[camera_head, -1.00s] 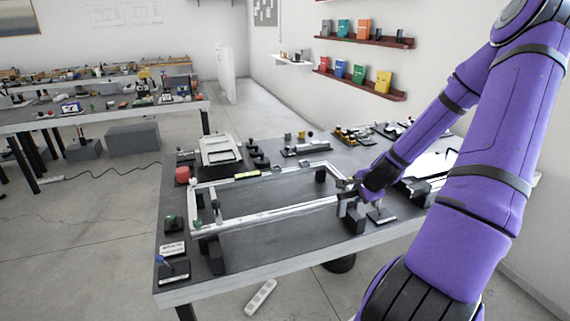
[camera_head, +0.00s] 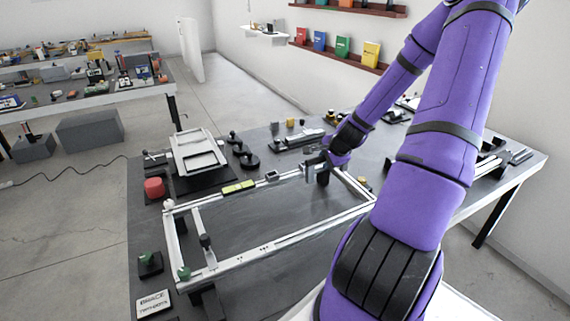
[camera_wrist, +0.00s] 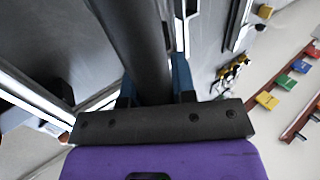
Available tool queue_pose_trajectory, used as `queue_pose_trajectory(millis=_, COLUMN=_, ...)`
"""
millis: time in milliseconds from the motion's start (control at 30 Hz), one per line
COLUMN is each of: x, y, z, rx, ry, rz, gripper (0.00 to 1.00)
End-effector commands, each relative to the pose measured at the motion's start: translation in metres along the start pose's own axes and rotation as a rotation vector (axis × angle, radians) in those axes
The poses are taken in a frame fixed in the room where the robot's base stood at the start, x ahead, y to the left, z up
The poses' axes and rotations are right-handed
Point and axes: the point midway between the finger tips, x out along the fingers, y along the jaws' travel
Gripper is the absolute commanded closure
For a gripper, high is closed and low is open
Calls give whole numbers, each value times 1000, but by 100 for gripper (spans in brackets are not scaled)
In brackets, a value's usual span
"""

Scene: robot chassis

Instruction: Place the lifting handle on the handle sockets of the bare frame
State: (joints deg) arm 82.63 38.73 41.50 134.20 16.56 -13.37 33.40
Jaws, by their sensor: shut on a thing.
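The bare frame (camera_head: 285,242) is a pale metal rectangle raised above the dark bench on black supports. Small fittings sit on its rails; I cannot tell which are the handle sockets. My gripper (camera_head: 316,165) is at the back right corner region of the frame, close to the rail. In the wrist view its blue fingers (camera_wrist: 153,86) are shut on a thick dark bar, which looks like the lifting handle (camera_wrist: 145,40). The bar runs away from the fingers past the top edge. Whether it touches the frame cannot be told. A pale rail of the frame shows at lower left there (camera_wrist: 35,98).
A pale tray-like part (camera_head: 196,152) lies on a black mat at the back left. Black knobs and fixtures (camera_head: 300,140) line the back.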

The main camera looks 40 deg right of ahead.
Motion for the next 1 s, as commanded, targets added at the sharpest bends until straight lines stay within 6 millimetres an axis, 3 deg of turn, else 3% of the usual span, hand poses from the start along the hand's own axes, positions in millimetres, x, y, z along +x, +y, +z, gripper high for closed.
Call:
queue_pose_trajectory(millis=700, x=67, y=-81, z=60, rx=-3, ry=-1, rz=-2, gripper=100)
queue_pose_trajectory(millis=1000, x=80, y=-96, z=71, rx=-1, ry=0, rz=-1, gripper=100)
